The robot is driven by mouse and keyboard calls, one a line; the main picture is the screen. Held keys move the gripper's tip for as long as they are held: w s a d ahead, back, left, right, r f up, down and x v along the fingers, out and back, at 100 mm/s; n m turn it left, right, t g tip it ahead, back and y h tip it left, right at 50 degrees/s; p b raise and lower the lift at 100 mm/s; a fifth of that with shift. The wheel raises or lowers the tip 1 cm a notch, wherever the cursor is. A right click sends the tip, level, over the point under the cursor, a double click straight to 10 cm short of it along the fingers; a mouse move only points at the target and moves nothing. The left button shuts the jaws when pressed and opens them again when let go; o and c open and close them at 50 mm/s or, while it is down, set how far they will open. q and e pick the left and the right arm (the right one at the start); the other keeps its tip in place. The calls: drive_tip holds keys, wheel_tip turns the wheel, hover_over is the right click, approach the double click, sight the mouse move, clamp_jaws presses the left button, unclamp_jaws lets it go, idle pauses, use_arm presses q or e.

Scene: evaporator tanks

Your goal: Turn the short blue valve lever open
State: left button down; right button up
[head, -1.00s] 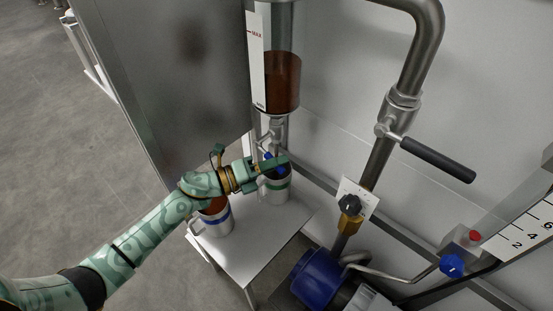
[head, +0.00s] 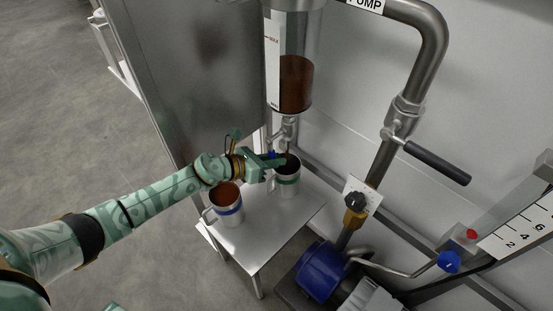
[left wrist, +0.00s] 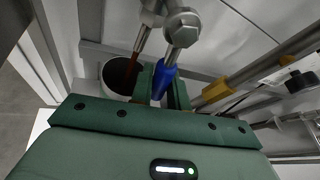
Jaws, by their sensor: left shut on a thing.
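The short blue valve lever (left wrist: 164,80) sits between the two fingers of my left gripper (left wrist: 162,92) in the left wrist view, and the fingers are shut on it. In the head view, my left gripper (head: 272,163) is at the valve (head: 284,132) under the glass tank, and only a bit of blue (head: 271,155) shows behind it. A thin brown stream (left wrist: 138,52) runs from the spout into the green-banded mug (head: 288,182) below. The tank (head: 295,80) holds brown liquid below its MAX mark. My right gripper is not in view.
A steel panel (head: 190,75) rises at the left. A pipe with a long black-handled lever (head: 437,163) and a blue pump (head: 319,270) are at the right.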

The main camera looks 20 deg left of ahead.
use_arm(q)
drive_tip(key=shift+w+a+f+m+y+p, duration=0.1)
drive_tip(key=shift+w+a+m+y+p, duration=0.05)
drive_tip(key=shift+a+m+y+p, duration=0.3)
drive_tip(key=shift+w+a+f+m+y+p, duration=0.1)
drive_tip(key=shift+a+m+y+p, duration=0.2)
drive_tip(key=shift+a+m, duration=0.2)
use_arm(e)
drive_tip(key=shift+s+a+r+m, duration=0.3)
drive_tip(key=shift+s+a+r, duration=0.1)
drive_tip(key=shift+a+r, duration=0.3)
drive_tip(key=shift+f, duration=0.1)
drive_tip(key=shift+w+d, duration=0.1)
use_arm(q)
drive_tip(key=c, duration=1.4)
unclamp_jaws()
drive_tip(key=shift+o, duration=0.2)
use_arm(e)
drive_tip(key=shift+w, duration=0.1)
use_arm(q)
drive_tip(key=shift+r, duration=0.1)
